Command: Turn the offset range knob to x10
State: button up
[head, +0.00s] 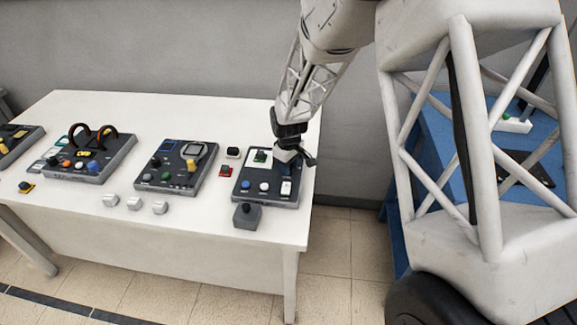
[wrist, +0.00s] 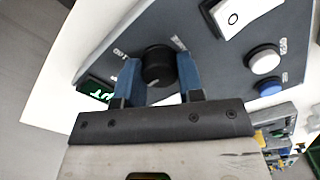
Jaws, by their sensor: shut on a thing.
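A black round knob (wrist: 157,66) stands on a dark grey panel (wrist: 225,75) in the wrist view. A pale pointer mark shows on the knob's near side, and small white labels lie around it, too blurred to read surely. My gripper (wrist: 159,78) has its two blue fingers on either side of the knob, shut on it. In the head view my gripper (head: 287,165) is over the right part of the rightmost panel (head: 270,199), and it hides the knob there.
Other panels (head: 175,168) lie left on the white table (head: 190,235).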

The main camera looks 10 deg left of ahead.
jog(key=o, duration=0.9)
jog(key=shift+r, duration=3.95)
